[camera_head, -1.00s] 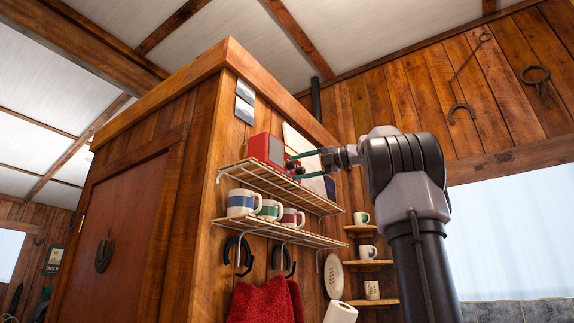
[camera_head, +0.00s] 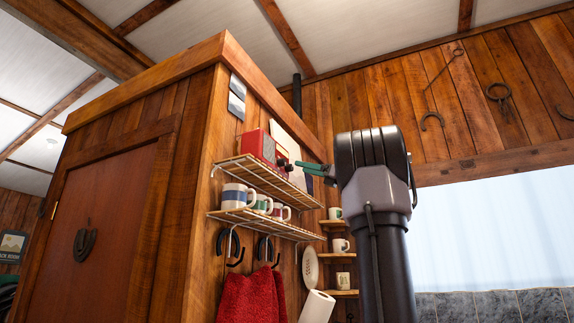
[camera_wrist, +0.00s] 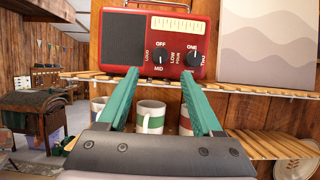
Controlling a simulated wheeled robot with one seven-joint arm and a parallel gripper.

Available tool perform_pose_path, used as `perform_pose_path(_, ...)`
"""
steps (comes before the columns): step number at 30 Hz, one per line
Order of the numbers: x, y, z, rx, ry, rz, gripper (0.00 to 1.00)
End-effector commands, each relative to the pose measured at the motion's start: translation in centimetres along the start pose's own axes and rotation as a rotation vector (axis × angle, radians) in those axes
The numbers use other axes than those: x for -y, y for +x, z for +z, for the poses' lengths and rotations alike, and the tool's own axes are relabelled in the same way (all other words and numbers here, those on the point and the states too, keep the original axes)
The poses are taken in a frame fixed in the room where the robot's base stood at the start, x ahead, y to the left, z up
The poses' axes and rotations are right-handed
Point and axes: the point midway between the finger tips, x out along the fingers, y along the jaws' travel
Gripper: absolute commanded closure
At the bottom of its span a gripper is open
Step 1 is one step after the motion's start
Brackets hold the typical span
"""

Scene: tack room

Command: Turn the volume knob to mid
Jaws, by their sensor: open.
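A red radio (camera_head: 252,143) stands on the upper slatted shelf, and it faces me in the wrist view (camera_wrist: 116,9). Its left knob, the volume knob (camera_wrist: 158,57), is black, with OFF above, MID below, LOUD to the left and LOW to the right. I cannot tell surely where its pointer aims. A second black knob (camera_wrist: 193,59) sits to its right with number words around it. My gripper (camera_wrist: 160,74) is open and empty. Its teal fingers point at the radio, with tips apart on either side of and just below the volume knob; contact is not visible. The head view shows the fingers (camera_head: 311,167) beside the radio's front.
The upper shelf (camera_head: 290,192) runs just under the radio. Mugs (camera_head: 238,196) stand on the lower shelf, below my fingers. A pale wavy picture (camera_wrist: 268,40) stands right of the radio. Open room lies to the left in the wrist view.

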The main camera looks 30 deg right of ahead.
Motion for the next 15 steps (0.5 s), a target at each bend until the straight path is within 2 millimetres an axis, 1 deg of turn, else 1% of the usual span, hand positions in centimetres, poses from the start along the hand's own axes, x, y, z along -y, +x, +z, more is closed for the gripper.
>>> perform_pose_path(1, 0.0, 1.1, -0.1, -0.001, 0.002, 0.003, 0.33)
perform_pose_path(3, -0.1, 2.5, 0.0, -0.001, 0.001, 0.003, 0.33)
perform_pose_path(9, 0.0, 5.8, -0.1, -0.002, 0.002, 0.003, 0.33)
perform_pose_path(12, 0.0, 6.8, 0.0, -0.001, 0.001, 0.002, 0.33)
perform_pose_path(15, -0.1, 7.4, 0.0, -0.002, 0.001, 0.001, 0.33)
